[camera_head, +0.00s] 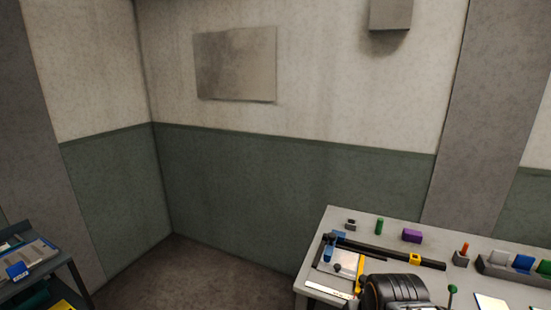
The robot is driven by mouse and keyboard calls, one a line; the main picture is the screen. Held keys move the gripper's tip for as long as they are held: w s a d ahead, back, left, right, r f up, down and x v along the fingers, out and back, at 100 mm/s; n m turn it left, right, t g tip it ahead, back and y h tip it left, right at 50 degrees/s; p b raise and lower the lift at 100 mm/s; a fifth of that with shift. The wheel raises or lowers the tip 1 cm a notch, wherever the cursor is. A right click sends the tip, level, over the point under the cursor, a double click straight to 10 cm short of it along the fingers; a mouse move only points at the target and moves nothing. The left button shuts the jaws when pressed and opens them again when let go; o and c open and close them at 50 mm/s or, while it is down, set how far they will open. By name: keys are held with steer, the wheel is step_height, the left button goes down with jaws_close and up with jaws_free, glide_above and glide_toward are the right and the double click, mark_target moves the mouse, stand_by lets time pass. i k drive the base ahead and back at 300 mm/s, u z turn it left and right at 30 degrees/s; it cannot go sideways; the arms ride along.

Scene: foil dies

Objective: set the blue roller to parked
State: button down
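A flat grey device (338,262) sits at the left end of the bench on the right. A small blue part (327,252) stands on it, with another bit of blue at its back edge. A yellow strip (359,272) runs along its right side and a dark knob shows on its plate. I cannot tell which blue part is the roller or how it is set. A black ribbed shape at the bottom, which looks like part of my arm, stands in front of the bench. My gripper's fingers do not show.
A long black bar (390,251) with a yellow collar lies across the bench (470,239). Behind it are a green cylinder (379,226) and a purple block (412,236). A rack (496,270) with coloured pieces is at right. A dark cart (62,262) stands far left; floor between is clear.

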mark_target(333, 236)
steer(key=z, duration=0.25)
steer(key=k, duration=0.3)
steer(key=u, duration=0.4)
steer(key=i, duration=1.15)
steer(key=z, duration=0.65)
